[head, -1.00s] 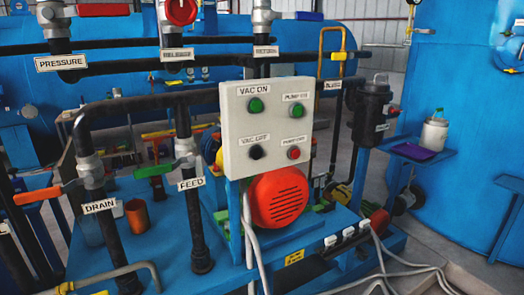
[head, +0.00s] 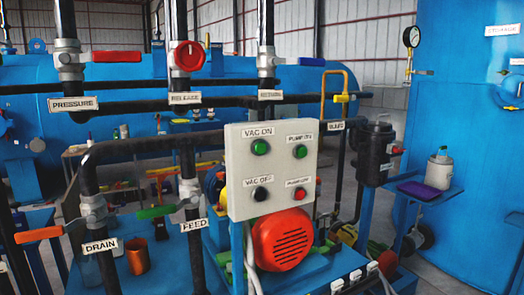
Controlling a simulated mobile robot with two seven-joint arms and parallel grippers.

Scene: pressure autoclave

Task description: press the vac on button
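The vac on button (head: 260,147) is a green round button at the upper left of a light grey control box (head: 272,172), under a "VAC ON" label. A green pump on button (head: 300,151) is at its right. Below are a black vac off button (head: 261,194) and a red button (head: 300,193) with a blurred pump label. Nothing covers the box's front. Neither of my grippers shows in the head view.
A red round motor cover (head: 282,239) sits below the box. Black pipes with a green-handled feed valve (head: 188,193) and an orange-handled drain valve (head: 93,212) stand at the left. A black filter housing (head: 373,153) and a blue shelf (head: 424,193) are at the right.

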